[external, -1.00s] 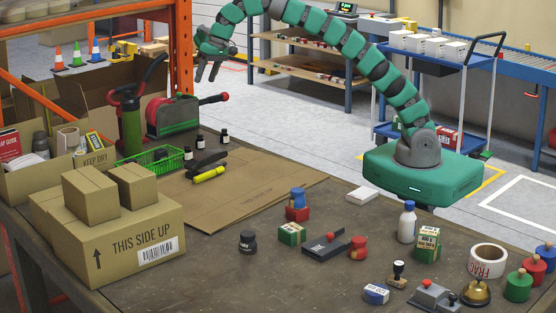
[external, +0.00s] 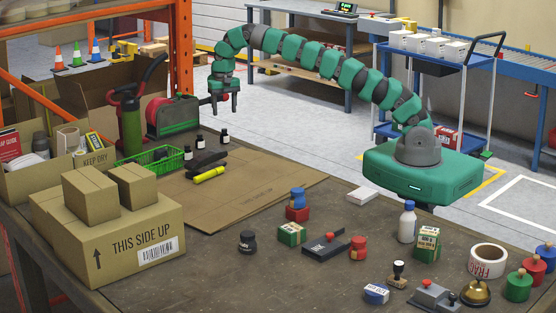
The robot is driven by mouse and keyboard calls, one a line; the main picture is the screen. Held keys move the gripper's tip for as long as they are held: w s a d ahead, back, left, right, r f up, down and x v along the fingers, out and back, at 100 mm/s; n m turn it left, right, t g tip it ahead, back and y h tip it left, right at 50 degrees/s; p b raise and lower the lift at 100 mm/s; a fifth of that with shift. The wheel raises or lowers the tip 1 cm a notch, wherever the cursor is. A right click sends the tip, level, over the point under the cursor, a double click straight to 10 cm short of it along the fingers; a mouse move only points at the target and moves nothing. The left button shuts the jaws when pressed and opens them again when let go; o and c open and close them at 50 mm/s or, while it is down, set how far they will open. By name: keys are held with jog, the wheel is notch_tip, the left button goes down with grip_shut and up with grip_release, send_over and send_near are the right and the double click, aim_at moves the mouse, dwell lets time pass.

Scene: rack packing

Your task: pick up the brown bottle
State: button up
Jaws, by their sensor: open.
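Several small dark bottles with white labels stand near the green basket: a left one (external: 188,155), a middle one (external: 200,141) and a right one (external: 224,138). They are too small for me to tell which is brown. My gripper (external: 224,108) points down above and behind the right bottle in the picture. Its fingers are apart with nothing between them. It is clear of the bottles.
A green basket (external: 158,158) and a yellow flashlight (external: 209,174) are close to the bottles. A red reel (external: 170,114) stands to their left. Flat cardboard (external: 232,196) lies in front. Stacked boxes (external: 124,237) stand at the front left.

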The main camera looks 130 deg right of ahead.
aim_at(224, 129)
notch_tip(224, 129, down, 6)
jog(key=shift+r, duration=0.15)
jog(key=shift+d+f+b, duration=0.1)
jog(key=shift+f+b, duration=0.25)
jog(key=shift+f, duration=0.3)
notch_tip(224, 129, down, 4)
jog(key=shift+d+f+b, duration=0.1)
jog(key=shift+b, duration=0.2)
jog(key=c, duration=1.1)
